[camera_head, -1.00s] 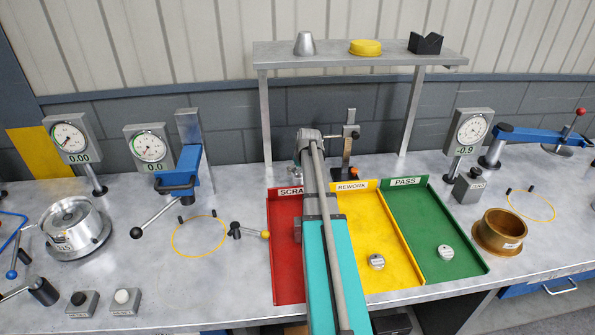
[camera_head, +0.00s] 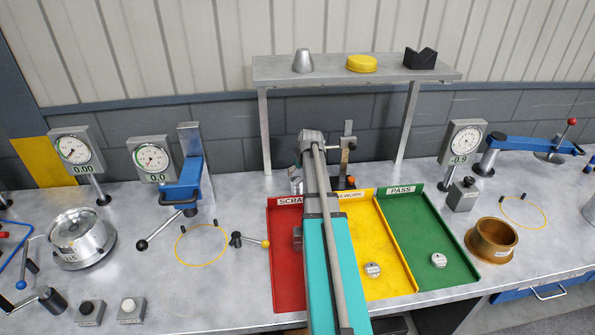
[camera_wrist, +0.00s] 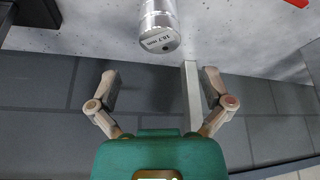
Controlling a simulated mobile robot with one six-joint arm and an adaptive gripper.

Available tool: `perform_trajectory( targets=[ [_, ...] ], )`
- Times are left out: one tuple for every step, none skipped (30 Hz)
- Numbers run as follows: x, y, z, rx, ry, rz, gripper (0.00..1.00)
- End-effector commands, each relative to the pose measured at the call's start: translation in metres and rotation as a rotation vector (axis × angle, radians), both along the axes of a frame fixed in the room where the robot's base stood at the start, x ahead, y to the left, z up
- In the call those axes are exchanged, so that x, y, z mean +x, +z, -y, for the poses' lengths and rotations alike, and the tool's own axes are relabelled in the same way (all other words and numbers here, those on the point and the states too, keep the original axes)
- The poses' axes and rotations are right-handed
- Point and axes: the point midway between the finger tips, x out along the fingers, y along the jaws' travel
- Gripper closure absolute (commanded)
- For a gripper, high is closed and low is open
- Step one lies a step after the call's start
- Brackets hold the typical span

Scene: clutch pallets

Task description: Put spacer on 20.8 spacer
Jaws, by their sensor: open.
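In the wrist view, a shiny metal cylinder (camera_wrist: 160,25) with a label that seems to read 18.7 mm stands on the grey bench top, at the top of the picture. My gripper (camera_wrist: 162,80) is open and empty, its two fingers spread apart below the cylinder in the picture. The cylinder is outside the fingers and not touched. In the head view, a small silver cylindrical thing (camera_head: 296,179) shows just left of my arm, behind the red tray; I cannot tell if it is the same one. My arm hides my gripper there. No 20.8 label is readable.
Red (camera_head: 286,270), yellow (camera_head: 385,245) and green (camera_head: 425,230) trays lie mid-bench. Small labelled discs sit in the yellow (camera_head: 373,270) and green (camera_head: 438,260) ones. A shelf (camera_head: 300,73) stands behind. Dial gauges (camera_head: 152,158) and a brass ring (camera_head: 491,240) flank the trays.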

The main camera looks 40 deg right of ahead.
Motion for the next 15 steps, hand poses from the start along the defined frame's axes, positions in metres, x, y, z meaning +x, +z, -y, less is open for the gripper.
perform_trajectory(
  targets=[
    [-0.003,0.009,-0.001,0.000,0.000,0.000,0.00],
    [-0.004,0.011,-0.001,0.000,0.000,0.000,0.00],
    [-0.005,0.014,-0.001,0.000,0.000,0.000,0.00],
    [-0.006,0.017,-0.002,0.000,0.000,0.000,0.00],
    [-0.007,0.019,-0.002,0.000,0.000,0.000,0.00],
    [-0.008,0.023,-0.002,0.000,0.000,0.000,0.00],
    [-0.009,0.025,-0.003,0.000,0.000,0.000,0.00],
    [-0.010,0.028,-0.003,0.000,0.000,0.000,0.00],
    [-0.011,0.031,-0.003,0.000,0.000,0.000,0.00],
    [-0.012,0.033,-0.003,0.000,0.000,0.000,0.00],
    [-0.013,0.036,-0.004,0.000,0.000,0.000,0.00],
    [-0.015,0.039,-0.004,0.000,0.000,0.000,0.00],
    [-0.015,0.041,-0.004,0.000,0.000,0.000,0.00],
    [-0.016,0.043,-0.004,0.000,0.000,0.000,0.00],
    [-0.018,0.046,-0.005,0.000,0.001,0.000,0.00]
  ],
)
